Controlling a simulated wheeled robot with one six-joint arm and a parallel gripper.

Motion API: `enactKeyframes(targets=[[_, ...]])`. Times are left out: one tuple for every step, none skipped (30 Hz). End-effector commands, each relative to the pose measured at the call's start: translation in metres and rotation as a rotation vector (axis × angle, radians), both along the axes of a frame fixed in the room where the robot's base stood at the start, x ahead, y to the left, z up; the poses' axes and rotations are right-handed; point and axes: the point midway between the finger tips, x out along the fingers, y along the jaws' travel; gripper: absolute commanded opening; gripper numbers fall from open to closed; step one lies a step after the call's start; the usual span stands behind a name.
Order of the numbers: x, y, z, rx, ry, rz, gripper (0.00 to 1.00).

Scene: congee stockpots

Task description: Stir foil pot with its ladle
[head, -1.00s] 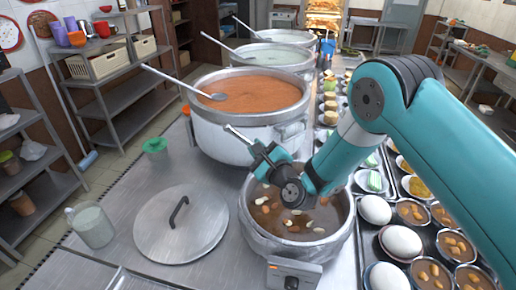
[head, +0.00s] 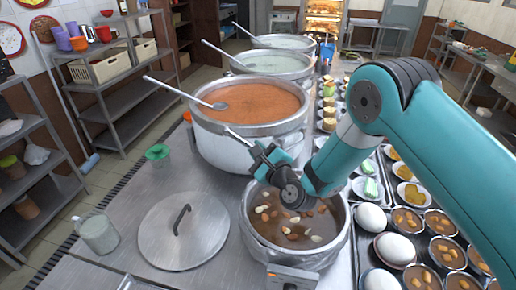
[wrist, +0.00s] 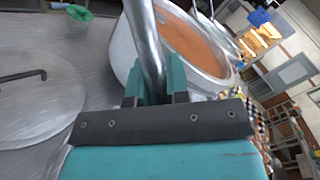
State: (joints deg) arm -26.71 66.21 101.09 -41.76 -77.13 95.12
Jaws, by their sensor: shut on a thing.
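The foil pot (head: 262,246) stands at the front, its outside wrapped in crinkled foil. It holds brown soup (head: 284,232) with several pale and orange pieces. My gripper (head: 268,158) is above the pot's far rim, shut on the metal ladle (head: 239,138). The ladle's handle end sticks up to the left past the gripper. In the wrist view the ladle's shaft (wrist: 146,45) runs up from between the jaws (wrist: 153,88). The ladle's lower end is hidden behind my gripper and arm, so I cannot see whether it is in the soup.
A big pot of orange congee (head: 250,103) with its own ladle (head: 190,95) stands just behind. A round lid (head: 165,240) lies left of the foil pot, with a glass jug (head: 98,234) and green cup (head: 158,155) nearby. Eggs (head: 392,247) and bowls (head: 445,252) crowd the right.

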Motion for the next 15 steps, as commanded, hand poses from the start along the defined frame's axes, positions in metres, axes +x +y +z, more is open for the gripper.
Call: enactKeyframes(targets=[[0.0000,0.0002,0.0029,-0.009,-0.004,0.000,0.00],[0.0000,0.0003,0.0028,-0.015,-0.005,0.001,0.00],[0.0000,0.0003,0.0028,-0.022,-0.007,0.000,0.00],[0.0000,0.0002,0.0029,-0.028,-0.009,0.001,0.00],[0.0000,0.0002,0.0029,-0.034,-0.010,0.000,0.00],[0.0001,0.0002,0.0030,-0.041,-0.013,0.000,0.00],[0.0000,0.0002,0.0031,-0.047,-0.014,0.001,0.00],[0.0000,0.0002,0.0031,-0.051,-0.016,0.000,0.00],[0.0000,0.0002,0.0032,-0.059,-0.019,0.001,0.00],[-0.0001,0.0002,0.0031,-0.065,-0.019,0.000,0.00],[-0.0001,0.0002,0.0031,-0.071,-0.021,0.000,0.00],[-0.0001,0.0002,0.0030,-0.077,-0.023,0.001,0.00],[-0.0001,0.0002,0.0028,-0.081,-0.024,0.000,0.00],[-0.0001,0.0002,0.0028,-0.086,-0.026,0.000,0.00],[0.0000,0.0003,0.0027,-0.092,-0.028,0.001,0.00]])
